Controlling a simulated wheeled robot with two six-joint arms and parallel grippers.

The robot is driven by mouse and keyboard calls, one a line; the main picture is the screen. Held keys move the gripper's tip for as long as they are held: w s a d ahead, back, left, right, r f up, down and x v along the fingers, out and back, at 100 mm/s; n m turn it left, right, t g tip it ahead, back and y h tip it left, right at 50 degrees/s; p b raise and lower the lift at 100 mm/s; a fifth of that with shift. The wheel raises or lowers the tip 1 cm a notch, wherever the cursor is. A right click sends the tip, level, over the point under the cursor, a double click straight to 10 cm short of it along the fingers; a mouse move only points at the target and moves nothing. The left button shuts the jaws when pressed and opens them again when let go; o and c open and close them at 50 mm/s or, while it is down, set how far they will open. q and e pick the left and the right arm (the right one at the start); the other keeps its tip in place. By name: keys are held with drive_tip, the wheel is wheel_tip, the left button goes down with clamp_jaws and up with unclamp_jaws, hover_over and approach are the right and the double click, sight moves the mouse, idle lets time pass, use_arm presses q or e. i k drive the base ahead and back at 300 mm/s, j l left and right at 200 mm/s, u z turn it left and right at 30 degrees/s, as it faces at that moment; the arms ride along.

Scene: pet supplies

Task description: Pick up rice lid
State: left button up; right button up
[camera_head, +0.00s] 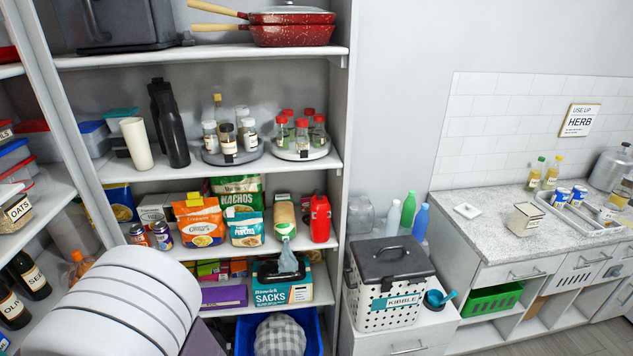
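A small white square piece (467,211) lies flat on the speckled counter at the right; it looks like a lid, but I cannot read any marking on it. To its right stands a small pale container (525,219) with a label too small to read; I cannot tell whether its top is open. Neither gripper shows in the head view. A large white ribbed body, which seems to be part of my arm, fills the lower left corner and is far from the counter.
The counter (490,202) has bare room around the white piece. A tray (570,224) with cans stands at its right. A white kibble bin (392,310) with a grey lid (391,258) stands left of the counter. Full shelves (215,171) fill the left half.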

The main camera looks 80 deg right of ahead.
sight(466, 210)
drive_tip(key=i+j+z, duration=0.1)
drive_tip(key=z, duration=4.2)
